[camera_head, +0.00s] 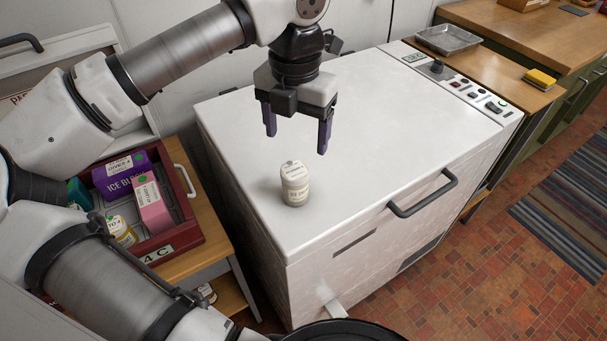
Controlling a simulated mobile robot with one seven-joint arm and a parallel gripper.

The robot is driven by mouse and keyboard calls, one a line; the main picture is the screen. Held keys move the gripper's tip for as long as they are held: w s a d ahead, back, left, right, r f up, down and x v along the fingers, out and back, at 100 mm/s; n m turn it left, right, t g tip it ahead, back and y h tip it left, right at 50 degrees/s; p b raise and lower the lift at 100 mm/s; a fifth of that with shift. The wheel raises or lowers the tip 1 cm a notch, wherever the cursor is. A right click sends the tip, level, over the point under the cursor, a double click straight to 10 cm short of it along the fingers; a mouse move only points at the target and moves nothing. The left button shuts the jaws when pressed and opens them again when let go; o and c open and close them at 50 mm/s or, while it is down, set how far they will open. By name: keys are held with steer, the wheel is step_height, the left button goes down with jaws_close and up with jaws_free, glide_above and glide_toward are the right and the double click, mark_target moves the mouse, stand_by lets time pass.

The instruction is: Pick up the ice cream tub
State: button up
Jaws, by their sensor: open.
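The ice cream tub (295,185) is a small cream-coloured cylinder with a pale lid and dark print. It stands upright near the front left corner of the white chest appliance's lid (400,110). My gripper (297,142) points down above the lid, over and a little behind the tub in the picture. Its two dark purple fingers are spread apart with nothing between them. The fingers do not touch the tub, and the tub is fully in view.
A red crate (187,232) holding several packages stands on a wooden table at left. The appliance has a front handle (423,194) and a control panel (456,84). A metal tray (448,40) and yellow sponge (540,78) lie beyond. The lid is otherwise clear.

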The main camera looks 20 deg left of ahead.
mark_target(295, 170)
step_height(295, 170, down, 8)
steer(key=shift+r+p, duration=0.1)
steer(key=shift+p, duration=0.4)
steer(key=f, duration=0.1)
steer(key=f+p, duration=0.2)
steer(key=f, duration=0.1)
steer(key=shift+w+a, duration=0.2)
steer(key=shift+a, duration=0.1)
steer(key=shift+f, duration=0.65)
steer(key=c, duration=1.2)
